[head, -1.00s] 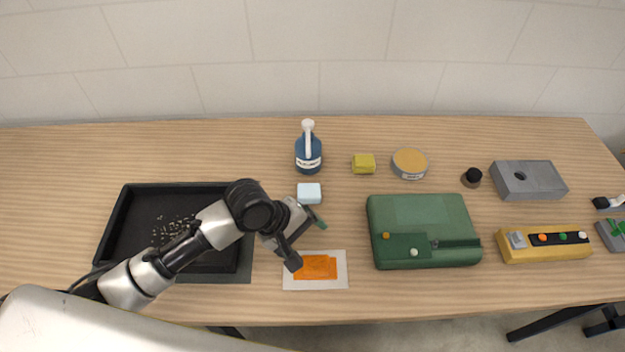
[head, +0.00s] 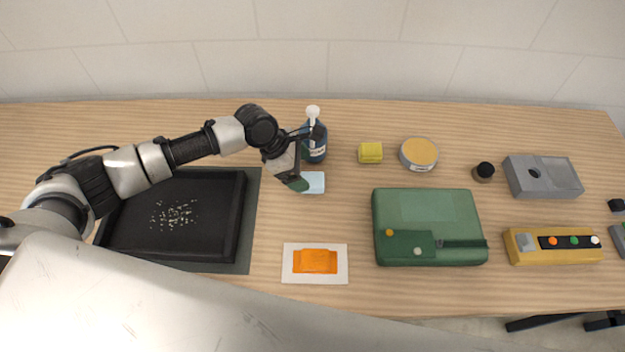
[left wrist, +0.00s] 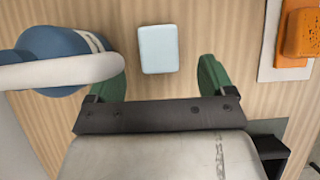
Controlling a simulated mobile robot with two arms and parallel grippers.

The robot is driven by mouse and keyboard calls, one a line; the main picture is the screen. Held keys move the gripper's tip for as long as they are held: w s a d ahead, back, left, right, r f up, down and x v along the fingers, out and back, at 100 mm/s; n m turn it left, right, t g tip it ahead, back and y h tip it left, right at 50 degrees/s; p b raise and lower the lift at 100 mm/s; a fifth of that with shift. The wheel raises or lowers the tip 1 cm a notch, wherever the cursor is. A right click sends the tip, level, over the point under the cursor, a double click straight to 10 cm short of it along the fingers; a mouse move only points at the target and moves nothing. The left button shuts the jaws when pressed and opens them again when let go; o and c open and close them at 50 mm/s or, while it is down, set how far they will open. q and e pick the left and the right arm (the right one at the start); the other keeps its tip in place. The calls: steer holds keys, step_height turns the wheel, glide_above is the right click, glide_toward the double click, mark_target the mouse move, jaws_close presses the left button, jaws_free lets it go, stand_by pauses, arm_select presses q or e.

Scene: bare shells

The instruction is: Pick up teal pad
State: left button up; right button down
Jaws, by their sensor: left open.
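The teal pad (head: 313,183) is a small pale blue-teal block lying on the wooden table, just in front of the blue pump bottle. My left gripper (head: 299,182) is beside and partly over it in the head view, hiding its left part. In the left wrist view the pad (left wrist: 158,49) shows whole, ahead of and between the two green fingertips of my left gripper (left wrist: 162,75). The gripper is open and empty, with a gap on both sides of the pad. How high the fingers are above the table is hard to tell. My right gripper is not in view.
The blue bottle (head: 314,145) stands close behind the pad; in the wrist view it (left wrist: 60,55) is near the left finger. An orange pad on a white sheet (head: 297,277) lies in front. A black tray (head: 240,215) is left, a green case (head: 430,225) right.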

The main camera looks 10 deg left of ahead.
mark_target(311, 179)
arm_select(q)
steer(key=shift+w+d+f, duration=0.1)
steer(key=shift+d+f, duration=0.05)
steer(key=shift+f, duration=0.25)
steer(key=x, duration=0.4)
steer(key=shift+f+p, duration=0.15)
steer(key=shift+p, duration=0.25)
steer(key=shift+c, duration=0.3)
steer(key=c, duration=0.9)
steer(key=shift+c, duration=0.2)
